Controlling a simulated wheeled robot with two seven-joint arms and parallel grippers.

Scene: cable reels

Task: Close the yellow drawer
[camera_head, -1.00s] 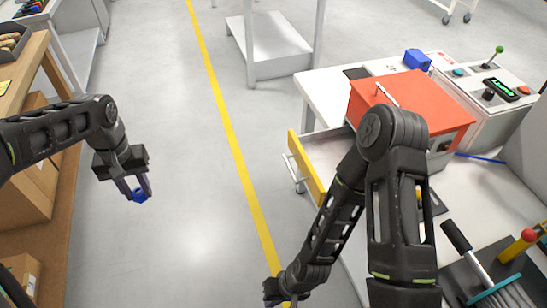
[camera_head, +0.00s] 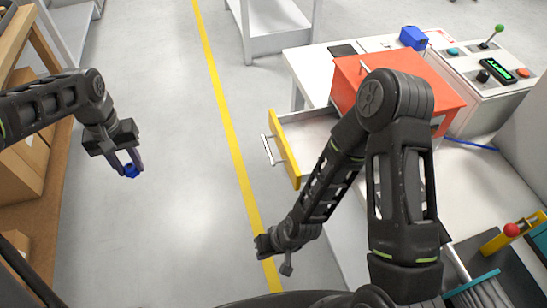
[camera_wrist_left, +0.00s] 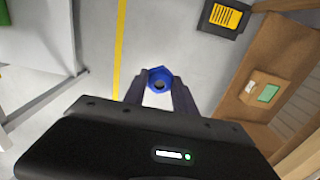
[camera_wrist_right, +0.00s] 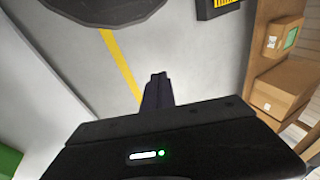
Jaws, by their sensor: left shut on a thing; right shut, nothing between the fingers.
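The yellow drawer (camera_head: 284,150) stands pulled out from the left side of the orange-red cabinet (camera_head: 395,92). Its metal handle (camera_head: 267,149) faces left, and the white inside of the drawer shows. My right gripper (camera_head: 287,270) is shut and empty, below the drawer front in the head view and apart from it; its closed fingers show in the right wrist view (camera_wrist_right: 158,90). My left gripper (camera_head: 126,168) is shut on a blue nut (camera_head: 131,171), over the floor at left. The nut also shows in the left wrist view (camera_wrist_left: 160,79). My right arm hides part of the cabinet and drawer.
The white workbench (camera_head: 475,180) carries a control box with a green-knobbed lever (camera_head: 499,29), a blue block (camera_head: 413,37) and a red-knobbed yellow lever (camera_head: 511,230). A wooden shelf (camera_head: 50,110) stands at left. The floor left of the drawer is clear.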

